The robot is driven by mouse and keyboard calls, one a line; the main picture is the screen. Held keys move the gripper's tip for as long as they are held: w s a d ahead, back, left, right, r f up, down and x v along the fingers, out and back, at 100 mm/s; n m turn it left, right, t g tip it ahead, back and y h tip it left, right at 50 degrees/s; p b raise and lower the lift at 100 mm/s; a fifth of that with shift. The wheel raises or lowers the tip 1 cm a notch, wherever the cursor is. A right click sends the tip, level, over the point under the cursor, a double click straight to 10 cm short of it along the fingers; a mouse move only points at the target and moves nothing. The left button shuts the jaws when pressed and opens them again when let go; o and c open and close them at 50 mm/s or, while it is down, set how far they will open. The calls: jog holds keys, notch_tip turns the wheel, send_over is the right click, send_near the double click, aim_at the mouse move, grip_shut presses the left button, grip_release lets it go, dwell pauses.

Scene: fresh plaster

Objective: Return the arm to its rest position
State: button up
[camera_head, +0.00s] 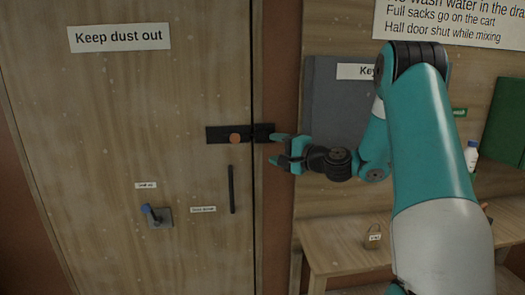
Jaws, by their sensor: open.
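My arm (432,150) rises from the lower right, bends at the top and folds back down. It reaches left toward a wooden door. My gripper (276,150) is open, its two teal fingers pointing left. It is at the right end of a dark latch plate (216,135) with an orange-brown knob (235,139). The jaws look empty. I cannot tell whether a finger touches the plate's end.
The door (110,110) has a dark vertical handle (232,189) and a blue-tipped lever (147,209). A grey cabinet (330,110) hangs behind my gripper. A wooden bench (335,250) bears a small tagged item (374,238). A white bottle (471,156) stands right of my arm.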

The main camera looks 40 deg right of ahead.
jog(key=s+a+n+g+y, duration=0.3)
jog(key=a+n+g, duration=0.25)
jog(key=a, duration=0.65)
jog(key=s+a+n+g+y, duration=0.2)
jog(key=s+a+n+g, duration=0.3)
jog(key=a, duration=0.7)
jog(key=s+a+n+g+h, duration=0.1)
jog(key=s+a+n+g, duration=0.3)
jog(key=s+a+n, duration=0.4)
jog(key=s+f+n+g+h, duration=0.2)
jog(key=s+n+g+h, duration=0.1)
jog(key=s, duration=1.1)
jog(key=shift+s+d+h, duration=0.15)
jog(key=shift+s+h, duration=0.2)
jog(key=shift+h, duration=0.35)
jog(key=shift+n, duration=0.25)
